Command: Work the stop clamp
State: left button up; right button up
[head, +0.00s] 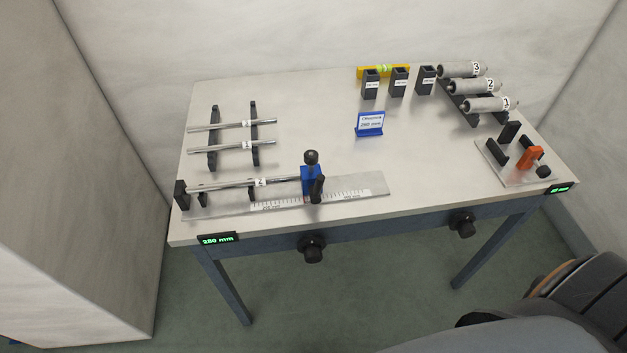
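The stop clamp is a blue block (309,178) on a flat metal ruler rail (360,186) near the table's front. A green display (219,239) on the front edge reads 280 mm. Neither of my grippers is in view.
Two rods (230,147) lie on black rests behind the rail. A blue sign (370,124) seems to read 280 mm. Black holders (398,83), a yellow level (384,71), grey cylinders (468,87) and an orange-handled fixture (530,157) stand further right. The table's middle is clear.

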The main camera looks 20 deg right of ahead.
aim_at(315, 190)
jog(key=j+z, duration=0.2)
jog(key=z, duration=0.3)
jog(key=j+z, duration=0.15)
jog(key=z, duration=0.35)
jog(key=k+l, duration=0.05)
